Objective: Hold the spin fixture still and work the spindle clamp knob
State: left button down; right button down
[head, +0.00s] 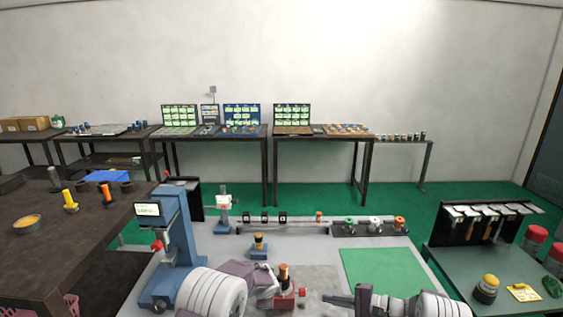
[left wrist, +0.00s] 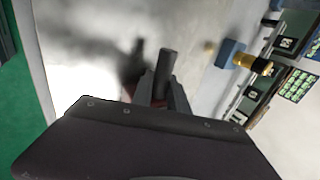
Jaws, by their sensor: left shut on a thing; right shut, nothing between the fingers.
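The spin fixture (head: 284,298) is a small dark red block at the front of the grey board, with an upright orange and dark cylinder (head: 284,274) on it. A red knob (head: 302,292) sticks out on its right side. My left gripper (head: 272,287) comes in from the left and is shut on the fixture. In the left wrist view a dark grey cylinder (left wrist: 167,62) stands at its fingertips (left wrist: 163,88). Most of the fixture is hidden there. My right gripper (head: 329,299) is shut and empty, pointing left, a little right of the red knob.
A blue column machine (head: 178,235) with a small display stands left of the fixture. A blue block (head: 259,253) with a yellow-topped piece stands behind it. A green mat (head: 384,272) lies clear at right. A dark table (head: 95,245) is at left, a tool rack (head: 485,223) at right.

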pick_arm(q)
jog(key=c, duration=1.2)
grip_release()
jog(key=shift+f, duration=0.1)
jog(key=shift+s, duration=0.1)
jog(key=v, duration=1.2)
